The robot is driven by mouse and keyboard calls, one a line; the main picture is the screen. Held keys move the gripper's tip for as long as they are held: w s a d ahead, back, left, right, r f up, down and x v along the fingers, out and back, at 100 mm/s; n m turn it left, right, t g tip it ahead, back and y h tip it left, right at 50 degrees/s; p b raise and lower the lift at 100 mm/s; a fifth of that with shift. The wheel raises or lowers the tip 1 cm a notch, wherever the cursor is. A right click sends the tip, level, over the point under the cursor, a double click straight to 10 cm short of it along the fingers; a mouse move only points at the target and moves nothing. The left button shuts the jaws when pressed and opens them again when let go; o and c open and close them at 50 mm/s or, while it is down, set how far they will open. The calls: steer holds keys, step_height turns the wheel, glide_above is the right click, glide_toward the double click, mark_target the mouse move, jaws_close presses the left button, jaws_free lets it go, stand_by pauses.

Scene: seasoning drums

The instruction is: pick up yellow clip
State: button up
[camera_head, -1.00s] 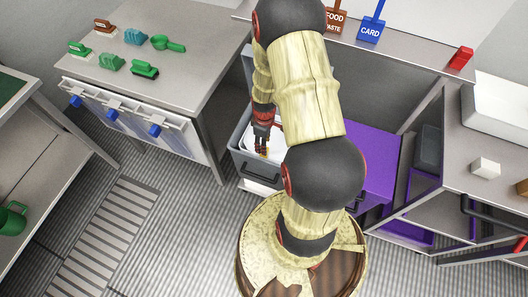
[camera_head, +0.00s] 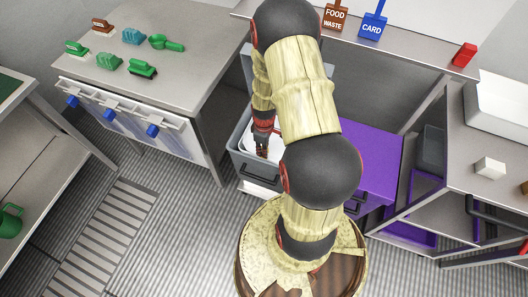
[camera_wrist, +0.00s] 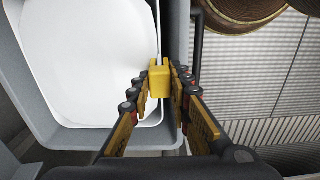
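The yellow clip (camera_wrist: 159,82) is a small block at the rim of a grey bin (camera_wrist: 177,25) with a white inside. In the wrist view my gripper (camera_wrist: 160,72) has its fingers on both sides of the clip, drawn in close against it. The gripper looks shut on the clip, which is still at the rim. In the head view my gripper (camera_head: 262,152) points down over the bin's front part. The clip cannot be made out there, and my arm covers part of the bin.
A purple bin (camera_head: 375,160) stands to the right, partly behind my arm. A counter (camera_head: 185,75) at left holds green and brown clips and a green scoop (camera_head: 168,43). Shelving with a white block (camera_head: 489,167) stands at far right. The floor at left is clear.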

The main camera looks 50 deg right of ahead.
steer(key=c, duration=0.3)
steer(key=shift+c, duration=0.2)
